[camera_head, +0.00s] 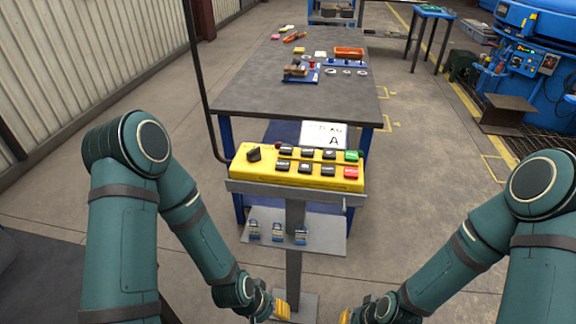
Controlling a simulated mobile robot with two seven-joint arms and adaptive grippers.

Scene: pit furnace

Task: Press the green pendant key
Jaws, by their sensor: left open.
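The yellow pendant (268,171) rests on a grey stand in front of the table. It has two rows of keys. The green key (352,156) is at the right end of its upper row, directly above a red key (350,173). The other keys are black, with a black knob (254,154) at the left. My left gripper (282,309) is low at the bottom edge, below and left of the green key, open and well apart from the pendant. My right gripper (346,316) is partly cut off by the bottom edge; its finger state is unclear.
A white card marked A (324,134) stands behind the pendant. A small shelf (322,243) with several blue padlocks juts out below it. A black cable (197,75) rises at the left. The dark workbench (250,90) holds small parts and trays.

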